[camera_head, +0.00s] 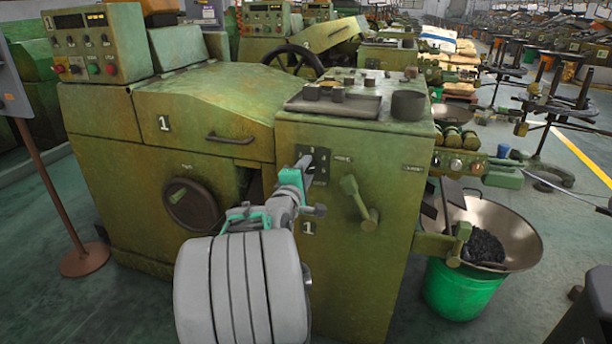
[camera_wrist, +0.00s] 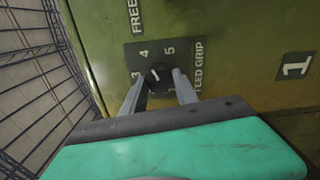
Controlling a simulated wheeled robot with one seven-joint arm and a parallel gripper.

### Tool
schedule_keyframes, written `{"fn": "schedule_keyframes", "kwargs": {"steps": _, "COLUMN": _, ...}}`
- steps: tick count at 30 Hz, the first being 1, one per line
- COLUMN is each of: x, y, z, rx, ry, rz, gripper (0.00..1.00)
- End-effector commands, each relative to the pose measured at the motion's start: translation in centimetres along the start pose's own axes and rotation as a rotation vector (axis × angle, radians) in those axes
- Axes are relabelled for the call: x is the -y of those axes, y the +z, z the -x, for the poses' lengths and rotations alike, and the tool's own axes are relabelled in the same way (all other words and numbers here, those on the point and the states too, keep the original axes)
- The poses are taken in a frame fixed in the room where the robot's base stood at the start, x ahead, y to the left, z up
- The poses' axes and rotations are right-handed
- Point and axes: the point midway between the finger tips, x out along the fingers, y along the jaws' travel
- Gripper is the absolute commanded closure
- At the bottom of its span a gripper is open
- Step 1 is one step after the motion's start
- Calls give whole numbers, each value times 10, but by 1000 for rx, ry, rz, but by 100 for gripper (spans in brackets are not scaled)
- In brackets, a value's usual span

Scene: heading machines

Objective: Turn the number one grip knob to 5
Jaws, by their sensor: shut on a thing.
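The grip knob (camera_wrist: 157,75) is a small black dial on a dark plate (camera_wrist: 190,46) marked with several numbers; "3", "4" and "5" run from its left over its top to its upper right. Its pale pointer mark leans up and left; the exact number cannot be told. My gripper (camera_wrist: 158,77) has one finger on each side of the knob and is shut on it. In the head view the plate (camera_head: 320,168) is on the green machine's front (camera_head: 338,250), between two "1" labels, and my gripper (camera_head: 304,163) reaches it, hiding the knob.
A green lever handle (camera_head: 352,192) sticks out just right of the plate. A black handwheel (camera_head: 191,204) is on the machine's left front. A wide metal bowl (camera_head: 515,232) stands over a green bucket (camera_head: 460,292) at right. Grey-green floor is open beside the machine.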

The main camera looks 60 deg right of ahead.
Motion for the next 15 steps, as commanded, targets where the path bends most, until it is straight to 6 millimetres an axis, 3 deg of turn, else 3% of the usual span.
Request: {"fn": "schedule_keyframes", "kwargs": {"steps": 15, "x": -2, "y": 0, "z": -1, "rx": -1, "ry": 10, "rz": -492, "gripper": 100}}
